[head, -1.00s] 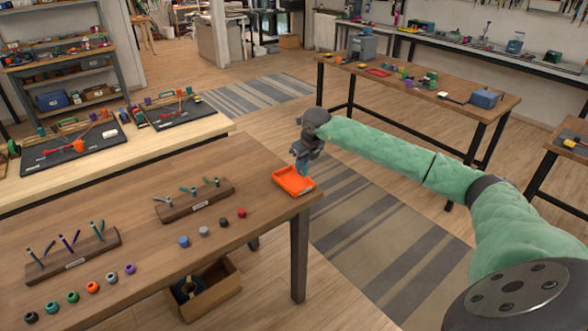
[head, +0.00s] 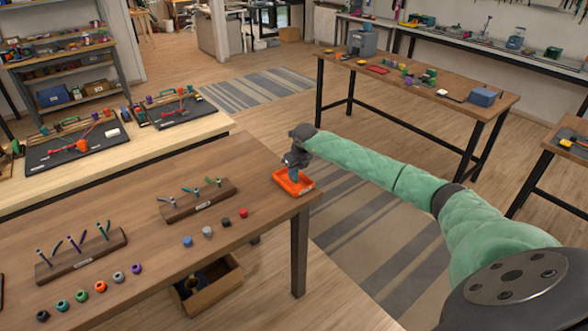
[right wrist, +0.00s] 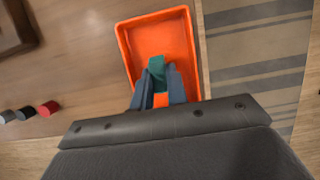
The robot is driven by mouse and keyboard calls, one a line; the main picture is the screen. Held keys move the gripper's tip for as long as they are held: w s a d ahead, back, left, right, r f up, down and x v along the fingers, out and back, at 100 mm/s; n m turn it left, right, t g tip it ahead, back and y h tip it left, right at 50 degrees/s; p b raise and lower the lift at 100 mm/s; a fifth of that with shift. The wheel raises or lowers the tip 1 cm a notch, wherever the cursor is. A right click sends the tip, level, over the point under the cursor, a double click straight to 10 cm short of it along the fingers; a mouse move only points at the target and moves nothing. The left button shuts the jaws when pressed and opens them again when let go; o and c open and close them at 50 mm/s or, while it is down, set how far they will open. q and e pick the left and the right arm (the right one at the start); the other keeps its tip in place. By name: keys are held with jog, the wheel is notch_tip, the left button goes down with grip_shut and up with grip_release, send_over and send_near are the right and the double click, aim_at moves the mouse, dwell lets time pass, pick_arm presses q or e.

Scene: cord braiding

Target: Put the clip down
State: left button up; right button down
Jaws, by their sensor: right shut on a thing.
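My right gripper (head: 293,175) is over the orange tray (head: 307,187) at the table's right corner, with its fingers pointing down and low at the tray. In the right wrist view its fingers (right wrist: 160,85) are shut on a small teal clip (right wrist: 157,69), which is above or inside the tray (right wrist: 127,53). The fingers hide part of the clip, and I cannot tell whether it touches the tray floor. My left gripper is not in view.
The wooden table (head: 150,235) holds two peg racks (head: 82,256), (head: 198,200) and several coloured beads (head: 100,286). Red, black and grey beads stand left of the tray.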

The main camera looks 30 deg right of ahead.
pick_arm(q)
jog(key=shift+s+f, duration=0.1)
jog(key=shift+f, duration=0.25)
pick_arm(e)
jog(key=shift+f, duration=0.25)
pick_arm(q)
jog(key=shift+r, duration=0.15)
pick_arm(e)
jog(key=shift+f, duration=0.1)
jog(key=c, duration=1.4)
grip_release()
